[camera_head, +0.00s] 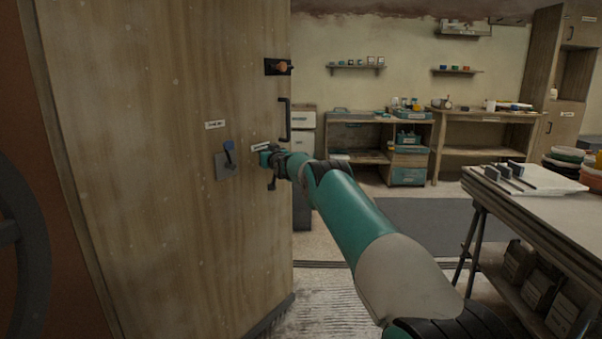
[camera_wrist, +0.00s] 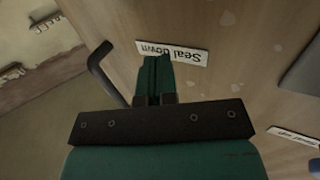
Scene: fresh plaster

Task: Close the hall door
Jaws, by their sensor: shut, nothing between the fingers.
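The hall door (camera_head: 150,170) is a wooden leaf that stands open at the left of the head view. Near its free edge it has a black upright pull handle (camera_head: 285,120), which also shows in the wrist view (camera_wrist: 106,75). Left of my gripper, a lever with a blue knob (camera_head: 229,146) sits on a grey plate.
An orange knob on a black plate (camera_head: 280,67) sits above the pull handle. A second label (camera_head: 215,125) is above the lever. A trestle table (camera_head: 555,205) stands at the right. Workbenches (camera_head: 375,120) line the back wall. The floor beyond the threshold has a grey mat (camera_head: 420,220).

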